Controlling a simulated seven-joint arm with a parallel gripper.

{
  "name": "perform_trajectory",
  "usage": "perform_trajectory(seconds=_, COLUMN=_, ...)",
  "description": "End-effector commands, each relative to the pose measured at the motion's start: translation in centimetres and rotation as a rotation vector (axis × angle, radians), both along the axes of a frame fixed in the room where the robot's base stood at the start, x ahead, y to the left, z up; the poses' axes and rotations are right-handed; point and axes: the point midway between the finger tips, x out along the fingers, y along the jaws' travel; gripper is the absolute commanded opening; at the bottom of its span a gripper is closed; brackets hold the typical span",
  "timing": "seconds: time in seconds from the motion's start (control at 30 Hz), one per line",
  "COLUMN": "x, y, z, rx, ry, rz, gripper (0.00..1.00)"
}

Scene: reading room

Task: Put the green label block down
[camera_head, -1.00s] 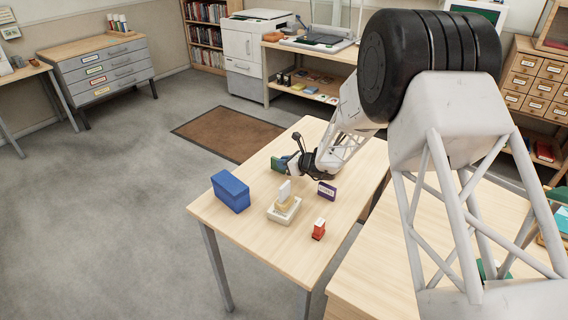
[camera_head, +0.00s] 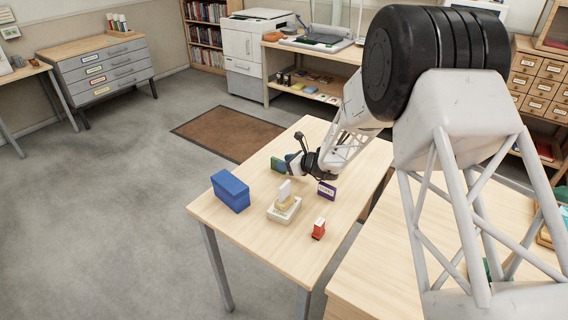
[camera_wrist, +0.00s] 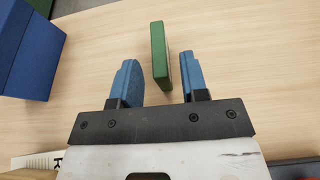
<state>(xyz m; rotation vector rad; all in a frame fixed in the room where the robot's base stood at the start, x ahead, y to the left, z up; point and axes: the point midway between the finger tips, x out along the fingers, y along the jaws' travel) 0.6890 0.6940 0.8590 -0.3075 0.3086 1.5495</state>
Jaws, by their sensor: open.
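The green label block (camera_head: 278,165) stands on the light wooden table (camera_head: 258,242), toward its far left edge. In the wrist view the green block (camera_wrist: 160,55) stands on the table just beyond the fingertips, roughly in line with the gap between them. My gripper (camera_head: 291,160) is low over the table, to the right of the block in the head view. In the wrist view its blue fingers (camera_wrist: 158,80) are apart, with nothing clamped between them.
A blue box (camera_head: 231,192) stands left on the table. Bare table lies around the green block.

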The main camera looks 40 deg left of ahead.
Motion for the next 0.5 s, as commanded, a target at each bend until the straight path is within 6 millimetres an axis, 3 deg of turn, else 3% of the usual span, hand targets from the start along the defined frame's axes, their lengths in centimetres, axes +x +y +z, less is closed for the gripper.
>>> perform_trajectory(seconds=0.5, x=0.0, y=-6.7, z=2.9, rx=0.0, ry=-0.002, rz=-0.001, gripper=0.41)
